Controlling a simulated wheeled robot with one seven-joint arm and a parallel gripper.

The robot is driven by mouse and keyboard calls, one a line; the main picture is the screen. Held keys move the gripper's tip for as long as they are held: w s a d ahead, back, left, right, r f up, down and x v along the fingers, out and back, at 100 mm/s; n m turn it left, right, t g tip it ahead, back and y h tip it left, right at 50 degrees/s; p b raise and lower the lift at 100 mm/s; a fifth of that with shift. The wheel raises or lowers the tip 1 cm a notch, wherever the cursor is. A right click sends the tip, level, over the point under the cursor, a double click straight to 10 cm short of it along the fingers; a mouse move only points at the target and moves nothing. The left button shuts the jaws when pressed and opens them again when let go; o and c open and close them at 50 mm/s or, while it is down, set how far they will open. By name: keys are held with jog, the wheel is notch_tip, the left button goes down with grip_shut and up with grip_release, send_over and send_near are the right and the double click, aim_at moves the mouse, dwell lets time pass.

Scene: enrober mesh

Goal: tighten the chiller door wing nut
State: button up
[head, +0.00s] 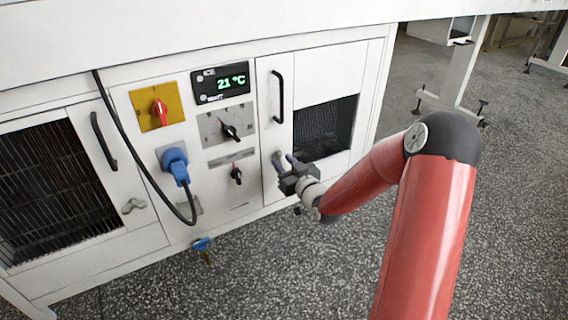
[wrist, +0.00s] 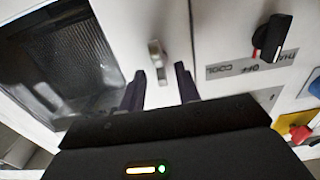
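My gripper (head: 285,162) is at the lower left part of the right-hand white door (head: 325,85). In the wrist view my gripper (wrist: 160,86) is open, with two dark fingers apart and nothing between their tips. A pale metal wing nut (wrist: 156,60) stands on that door just beyond the fingertips, roughly in line with the gap. It looks apart from both fingers. In the head view the fingers largely hide it. A second wing nut (head: 132,206) is on the left-hand door (head: 134,180), beside its mesh panel.
A black handle (head: 278,97) stands out above my gripper. A blue-handled valve (head: 202,245) hangs below.

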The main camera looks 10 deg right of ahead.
jog(key=shift+w, duration=0.3)
grip_shut()
